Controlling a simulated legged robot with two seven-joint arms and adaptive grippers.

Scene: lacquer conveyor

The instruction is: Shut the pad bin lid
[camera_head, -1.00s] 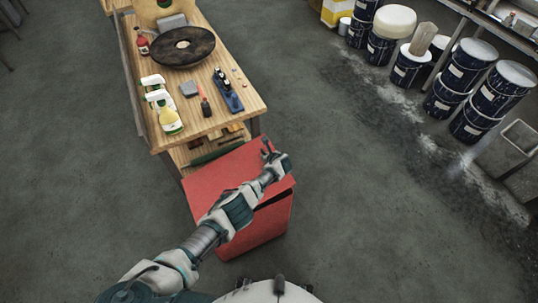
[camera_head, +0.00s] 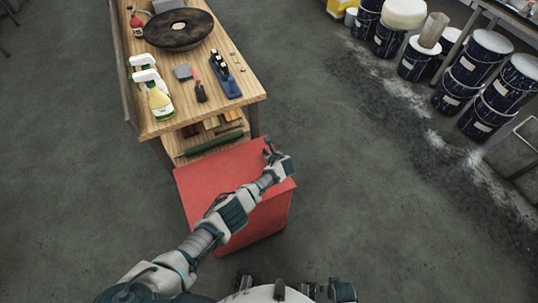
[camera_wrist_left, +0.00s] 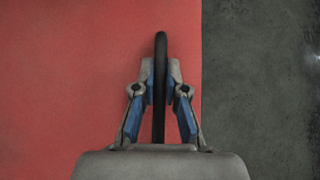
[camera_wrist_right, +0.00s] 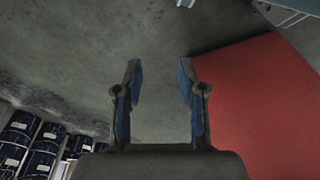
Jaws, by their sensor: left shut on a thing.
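The red pad bin (camera_head: 258,222) stands on the floor in front of the workbench. Its red lid (camera_head: 212,180) lies over the top, and no dark gap shows under its edge on the side I can see; my arm hides part of it. My left gripper (camera_head: 268,150) is at the lid's far right corner. In the left wrist view its fingers are shut on a thin dark handle (camera_wrist_left: 160,85) at the lid's right edge (camera_wrist_left: 90,80). My right gripper (camera_wrist_right: 160,85) is open and empty, with a red bin surface (camera_wrist_right: 260,100) to the right of it.
Several dark blue buckets (camera_head: 466,80) line the upper right. The floor (camera_head: 370,190) right of the bin is clear.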

